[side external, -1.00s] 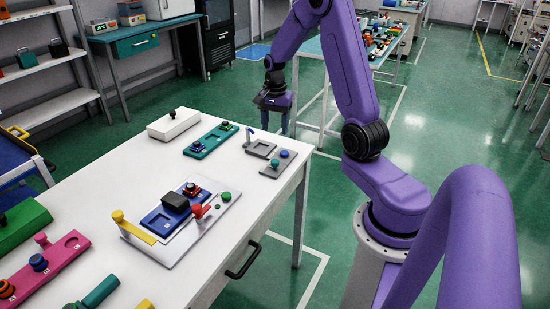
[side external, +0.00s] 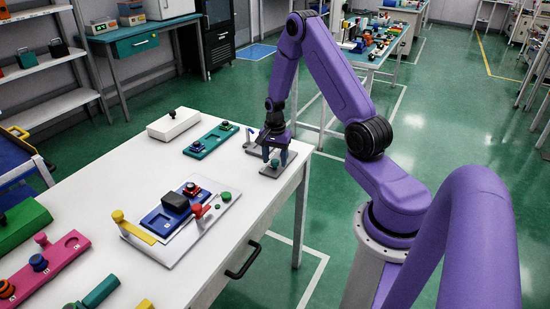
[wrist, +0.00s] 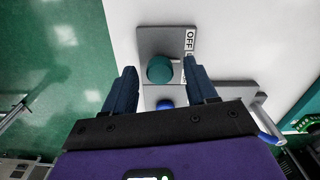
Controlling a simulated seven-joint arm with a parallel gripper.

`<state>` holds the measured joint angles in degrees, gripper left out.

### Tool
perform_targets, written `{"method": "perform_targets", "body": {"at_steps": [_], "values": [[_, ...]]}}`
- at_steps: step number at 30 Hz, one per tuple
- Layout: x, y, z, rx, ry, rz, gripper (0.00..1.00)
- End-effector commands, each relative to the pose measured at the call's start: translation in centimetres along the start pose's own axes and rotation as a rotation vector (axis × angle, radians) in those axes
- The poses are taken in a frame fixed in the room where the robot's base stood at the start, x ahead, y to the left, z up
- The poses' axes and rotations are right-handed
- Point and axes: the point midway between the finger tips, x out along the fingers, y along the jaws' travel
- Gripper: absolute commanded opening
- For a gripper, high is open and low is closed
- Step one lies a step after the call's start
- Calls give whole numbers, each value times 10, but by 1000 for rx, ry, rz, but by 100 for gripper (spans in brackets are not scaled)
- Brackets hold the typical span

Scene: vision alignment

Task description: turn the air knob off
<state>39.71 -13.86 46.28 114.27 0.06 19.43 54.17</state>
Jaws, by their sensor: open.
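A teal round knob (wrist: 160,69) stands on a grey plate (wrist: 153,40) with a white OFF label (wrist: 190,40) beside it. A blue knob (wrist: 165,104) sits closer to my palm in the wrist view, partly hidden by my gripper. I cannot read which knob is marked air. My gripper (wrist: 160,72) is open, with one finger on each side of the teal knob. A gap shows between each finger and the knob. In the side external view my gripper (side external: 275,158) points down over the grey plate (side external: 271,173) at the table's far right corner and hides much of the knobs.
A lever with a grey base (wrist: 232,88) stands close beside the plate. A teal panel (side external: 212,138) and a white box (side external: 174,124) are further left. A blue panel with a red-handled part (side external: 197,211) lies nearer on the white table (side external: 120,185).

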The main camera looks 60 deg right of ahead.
Motion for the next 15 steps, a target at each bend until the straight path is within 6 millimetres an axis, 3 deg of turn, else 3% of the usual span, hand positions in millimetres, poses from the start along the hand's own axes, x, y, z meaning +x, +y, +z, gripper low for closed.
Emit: {"method": "perform_targets", "body": {"at_steps": [7, 12, 15], "values": [[0, 0, 0, 0, 0, 0, 54], [0, 0, 0, 0, 0, 0, 1], [0, 0, 0, -1, 0, 0, 1]]}}
